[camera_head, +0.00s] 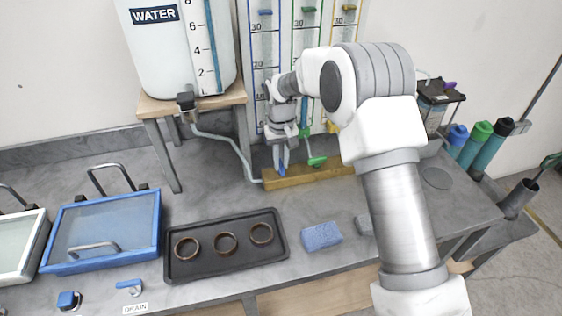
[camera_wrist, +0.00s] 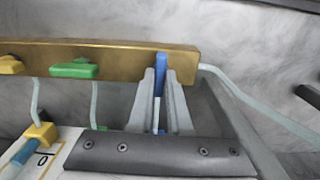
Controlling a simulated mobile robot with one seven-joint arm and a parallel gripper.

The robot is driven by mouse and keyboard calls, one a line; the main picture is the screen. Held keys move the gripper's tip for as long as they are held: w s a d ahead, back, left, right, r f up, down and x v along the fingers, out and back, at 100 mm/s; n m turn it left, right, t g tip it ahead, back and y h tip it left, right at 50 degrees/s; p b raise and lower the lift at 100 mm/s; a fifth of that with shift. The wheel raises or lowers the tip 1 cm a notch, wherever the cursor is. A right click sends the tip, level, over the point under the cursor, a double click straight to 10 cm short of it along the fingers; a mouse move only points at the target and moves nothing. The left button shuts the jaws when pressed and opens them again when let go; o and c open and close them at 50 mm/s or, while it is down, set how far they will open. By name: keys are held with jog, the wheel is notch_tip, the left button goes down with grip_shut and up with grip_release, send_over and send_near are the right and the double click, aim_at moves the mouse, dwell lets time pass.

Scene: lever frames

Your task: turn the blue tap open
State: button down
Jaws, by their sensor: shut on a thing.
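The blue tap (camera_head: 282,171) sits on a wooden-coloured bar (camera_head: 310,177) at the foot of the gauge board. My gripper (camera_head: 282,160) points down over it. In the wrist view the blue tap's handle (camera_wrist: 160,64) stands between the two fingers of my gripper (camera_wrist: 161,85), which is shut on it. There the handle lies across the bar (camera_wrist: 125,55), while the green tap (camera_wrist: 75,70) beside it lies along the bar. The green tap also shows in the head view (camera_head: 317,161). The lower part of the blue tap is hidden by the fingers.
A water tank (camera_head: 165,50) on a wooden stand is at left, its hose (camera_head: 225,139) running to the bar. A black tray (camera_head: 205,267) with rings, a blue sponge (camera_head: 321,236) and a blue-framed box (camera_head: 105,230) lie in front. A small blue drain handle (camera_head: 130,284) is at the front edge.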

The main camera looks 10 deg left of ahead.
aim_at(281, 164)
dwell(0.4)
jog(key=c, duration=0.9)
grip_release()
jog(key=shift+o, duration=0.2)
jog(key=shift+r, duration=0.1)
notch_tip(281, 164, up, 17)
jog(key=shift+r, duration=0.15)
